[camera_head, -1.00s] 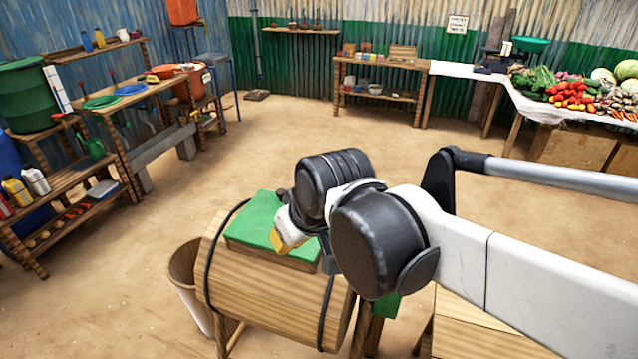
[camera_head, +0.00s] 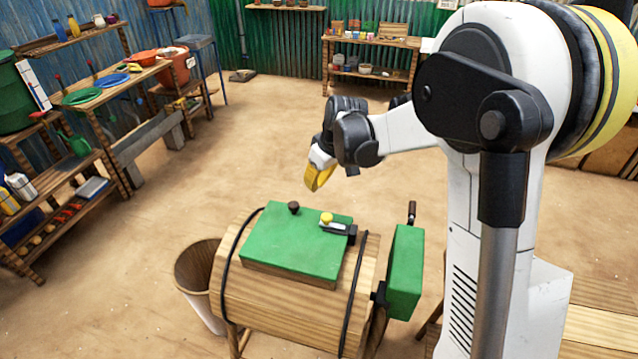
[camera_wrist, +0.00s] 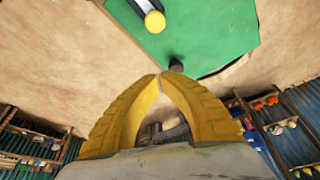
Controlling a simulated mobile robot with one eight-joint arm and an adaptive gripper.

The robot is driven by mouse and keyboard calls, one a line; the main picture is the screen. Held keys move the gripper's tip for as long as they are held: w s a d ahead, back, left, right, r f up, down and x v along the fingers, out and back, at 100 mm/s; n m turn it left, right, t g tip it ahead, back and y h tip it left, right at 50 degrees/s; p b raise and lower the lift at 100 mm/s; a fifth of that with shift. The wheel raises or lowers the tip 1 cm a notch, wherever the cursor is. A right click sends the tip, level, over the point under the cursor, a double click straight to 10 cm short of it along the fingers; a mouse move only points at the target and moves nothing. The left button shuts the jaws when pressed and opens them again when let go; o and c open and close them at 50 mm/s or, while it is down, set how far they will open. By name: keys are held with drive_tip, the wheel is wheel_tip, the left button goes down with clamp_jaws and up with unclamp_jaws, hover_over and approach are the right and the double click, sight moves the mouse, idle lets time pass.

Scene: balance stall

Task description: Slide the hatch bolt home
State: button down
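The green hatch (camera_head: 290,240) lies closed on top of a wooden barrel (camera_head: 260,305). Its bolt has a yellow knob (camera_head: 326,218) on a pale bar, with a dark bracket (camera_head: 348,232) at the right end. How far the bar enters the bracket is too small to tell. My gripper (camera_head: 318,186) hangs above and beyond the hatch's far edge, apart from the bolt. In the wrist view its yellow fingers (camera_wrist: 160,78) meet at the tips with nothing between them. The bolt's yellow knob (camera_wrist: 154,21) shows past the tips there.
A dark knob (camera_head: 294,207) stands on the hatch's far left. A green box with a handle (camera_head: 405,272) is at the barrel's right end. A bucket (camera_head: 198,275) stands at the left. Shelves (camera_head: 70,205) line the left wall. Open floor lies behind the barrel.

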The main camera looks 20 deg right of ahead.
sight(326, 220)
drive_tip(key=b+x, duration=0.1)
drive_tip(key=x, duration=0.6)
drive_tip(key=shift+w+f, duration=0.15)
drive_tip(key=shift+f, duration=0.2)
drive_tip(key=s, duration=0.1)
drive_tip(key=s+d, duration=0.1)
drive_tip(key=s, duration=0.1)
drive_tip(key=shift+s+d+b, duration=0.1)
drive_tip(key=shift+d+b, duration=0.25)
drive_tip(key=shift+s+d+f, duration=0.1)
drive_tip(key=shift+s, duration=0.05)
drive_tip(key=s+d, duration=0.2)
drive_tip(key=d, duration=0.1)
drive_tip(key=shift+s+d, duration=0.15)
